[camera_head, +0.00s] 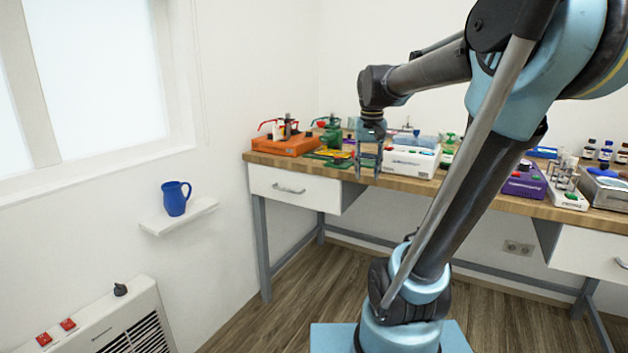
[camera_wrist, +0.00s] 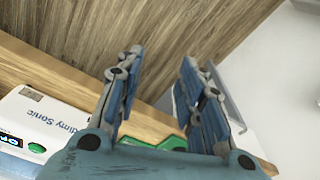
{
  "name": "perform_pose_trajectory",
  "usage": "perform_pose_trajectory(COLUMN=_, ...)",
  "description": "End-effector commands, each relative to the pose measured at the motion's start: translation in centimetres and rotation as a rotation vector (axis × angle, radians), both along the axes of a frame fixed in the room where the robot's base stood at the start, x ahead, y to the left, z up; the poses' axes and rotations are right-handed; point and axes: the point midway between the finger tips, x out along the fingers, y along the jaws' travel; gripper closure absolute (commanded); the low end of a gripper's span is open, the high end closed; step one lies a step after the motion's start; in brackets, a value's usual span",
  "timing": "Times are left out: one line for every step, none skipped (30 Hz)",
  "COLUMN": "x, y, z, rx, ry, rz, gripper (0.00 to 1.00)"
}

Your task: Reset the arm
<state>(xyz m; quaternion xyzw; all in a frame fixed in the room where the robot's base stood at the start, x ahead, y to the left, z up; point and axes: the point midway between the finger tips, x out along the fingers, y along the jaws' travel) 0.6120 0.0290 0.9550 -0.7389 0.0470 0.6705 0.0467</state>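My arm reaches from its blue base across the room toward the workbench (camera_head: 425,184), with the wrist bent downward. My gripper (camera_head: 368,172) hangs in front of the bench's front edge, fingers pointing down. In the wrist view my gripper (camera_wrist: 163,62) shows two separated blue fingers with a clear gap between them. It is open and nothing is between the fingers. Below the fingers in that view are the bench edge and the wooden floor.
The bench holds an orange device (camera_head: 285,145), a white device (camera_head: 411,161), a purple device (camera_head: 525,181) and several bottles. The white device also shows in the wrist view (camera_wrist: 60,125). A blue mug (camera_head: 174,199) stands on a wall shelf (camera_head: 190,219). A heater (camera_head: 100,325) is at lower left.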

Motion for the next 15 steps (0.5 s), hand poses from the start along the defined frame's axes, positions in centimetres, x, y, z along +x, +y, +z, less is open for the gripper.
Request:
perform_pose_trajectory(x=-1.6, y=-0.4, z=-1.1, rx=0.000, ry=-0.005, rz=0.007, gripper=0.65)
perform_pose_trajectory(x=-2.3, y=-0.5, z=-1.7, rx=-0.001, ry=-0.009, rz=0.014, gripper=0.65)
perform_pose_trajectory(x=-3.4, y=-0.7, z=-2.5, rx=-0.001, ry=-0.014, rz=0.021, gripper=0.65)
perform_pose_trajectory(x=-4.1, y=-0.8, z=-3.1, rx=-0.001, ry=-0.018, rz=0.027, gripper=0.65)
perform_pose_trajectory(x=-4.9, y=-1.0, z=-3.7, rx=-0.001, ry=-0.022, rz=0.034, gripper=0.65)
perform_pose_trajectory(x=-5.9, y=-1.2, z=-4.6, rx=-0.002, ry=-0.027, rz=0.041, gripper=0.65)
perform_pose_trajectory(x=-6.6, y=-1.3, z=-5.3, rx=-0.002, ry=-0.031, rz=0.047, gripper=0.65)
perform_pose_trajectory(x=-7.3, y=-1.4, z=-5.9, rx=-0.003, ry=-0.034, rz=0.053, gripper=0.65)
perform_pose_trajectory(x=-8.3, y=-1.6, z=-6.9, rx=-0.003, ry=-0.039, rz=0.061, gripper=0.65)
perform_pose_trajectory(x=-9.0, y=-1.7, z=-7.6, rx=-0.004, ry=-0.043, rz=0.066, gripper=0.65)
perform_pose_trajectory(x=-9.7, y=-1.8, z=-8.3, rx=-0.004, ry=-0.047, rz=0.073, gripper=0.65)
perform_pose_trajectory(x=-10.6, y=-1.9, z=-9.4, rx=-0.006, ry=-0.052, rz=0.080, gripper=0.65)
perform_pose_trajectory(x=-11.3, y=-2.0, z=-10.1, rx=-0.006, ry=-0.056, rz=0.086, gripper=0.65)
perform_pose_trajectory(x=-12.0, y=-2.1, z=-10.9, rx=-0.007, ry=-0.060, rz=0.093, gripper=0.65)
perform_pose_trajectory(x=-12.9, y=-2.2, z=-11.9, rx=-0.008, ry=-0.064, rz=0.101, gripper=0.65)
